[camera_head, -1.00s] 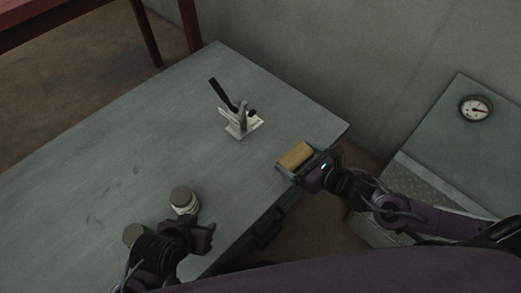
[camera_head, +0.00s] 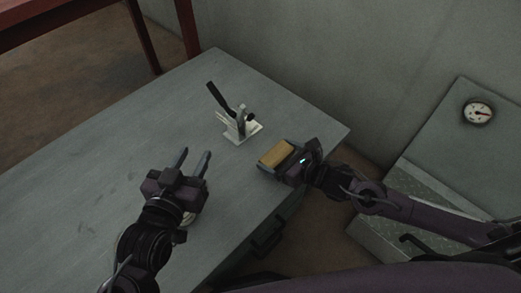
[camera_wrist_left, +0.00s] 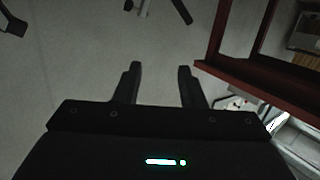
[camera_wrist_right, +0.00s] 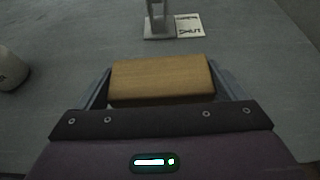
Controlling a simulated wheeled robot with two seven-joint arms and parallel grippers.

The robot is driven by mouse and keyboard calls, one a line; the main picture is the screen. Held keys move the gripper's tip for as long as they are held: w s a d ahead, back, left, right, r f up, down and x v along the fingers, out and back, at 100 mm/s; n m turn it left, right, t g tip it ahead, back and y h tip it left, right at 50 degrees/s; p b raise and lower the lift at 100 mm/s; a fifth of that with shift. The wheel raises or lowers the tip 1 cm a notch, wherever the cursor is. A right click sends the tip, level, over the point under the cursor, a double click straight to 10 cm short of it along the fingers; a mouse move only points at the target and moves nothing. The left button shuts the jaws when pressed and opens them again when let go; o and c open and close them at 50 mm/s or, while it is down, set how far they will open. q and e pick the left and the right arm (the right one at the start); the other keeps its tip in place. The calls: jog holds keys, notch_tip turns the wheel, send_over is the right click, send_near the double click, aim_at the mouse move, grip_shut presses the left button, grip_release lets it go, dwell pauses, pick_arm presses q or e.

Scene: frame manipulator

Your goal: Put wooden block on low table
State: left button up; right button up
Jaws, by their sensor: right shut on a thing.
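The wooden block (camera_head: 276,153) is a tan rectangular piece. My right gripper (camera_head: 278,156) is shut on it, over the right edge of a grey table (camera_head: 90,190). The right wrist view shows the block (camera_wrist_right: 160,75) spanning the space between the fingers. I cannot tell for sure whether the block touches the tabletop. My left gripper (camera_head: 193,162) is open and empty over the grey table, its fingers pointing away from me. It also shows open in the left wrist view (camera_wrist_left: 158,75). Which table is the low table is not marked.
A toggle clamp (camera_head: 240,125) with a black lever stands on the grey table, beyond the block. A jar (camera_wrist_right: 10,70) is at the left in the right wrist view. A red-brown table (camera_head: 60,15) is at the upper left. A round gauge (camera_head: 478,112) is at the right.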

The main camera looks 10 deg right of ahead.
jog(key=b, duration=0.1)
send_over(260, 154)
notch_tip(260, 154, down, 3)
jog(key=shift+f+b, duration=0.2)
jog(key=shift+b, duration=0.45)
pick_arm(q)
notch_tip(260, 154, up, 19)
jog(key=s+a+t+h, duration=0.2)
jog(key=t+h, duration=0.2)
jog(key=t, duration=0.5)
jog(key=shift+s+a+f+t, duration=0.15)
jog(key=shift+s+f+t, duration=0.05)
jog(key=shift+t, duration=0.2)
pick_arm(e)
jog(key=shift+f, duration=0.1)
pick_arm(q)
jog(key=shift+s+a+r, duration=0.1)
jog(key=shift+s+r, duration=0.1)
jog(key=shift+r, duration=0.05)
jog(key=shift+s+a+r, duration=0.1)
jog(key=shift+s+r, duration=0.05)
jog(key=shift+r, duration=0.05)
pick_arm(e)
jog(key=o, duration=0.8)
jog(key=shift+f, duration=0.1)
